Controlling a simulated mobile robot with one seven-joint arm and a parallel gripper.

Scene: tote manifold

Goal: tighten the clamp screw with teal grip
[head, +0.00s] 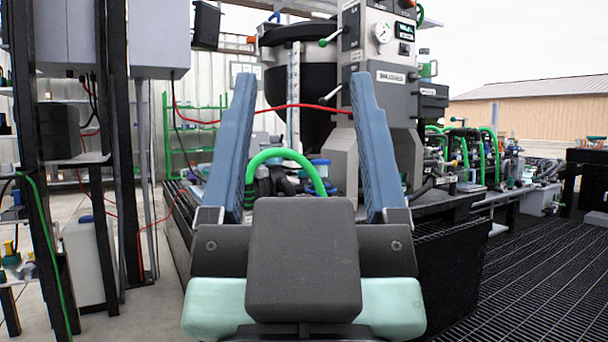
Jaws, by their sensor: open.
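My gripper (302,80) fills the middle of the head view, seen from behind. Its two long blue fingers stand wide apart with nothing between them that I can see held. Beyond the gap, a bright green hose (287,155) arches over dark pipework, partly hidden by my gripper's body. I cannot make out a clamp screw with a teal grip for certain. Small teal parts (470,187) show on the pipework at right, too small to identify.
A grey machine cabinet (385,95) with a round gauge (383,33) stands behind the right finger. A red cable (290,107) crosses behind the fingers. A dark frame with grey boxes (160,40) stands at left. Open grating floor (540,285) lies at right.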

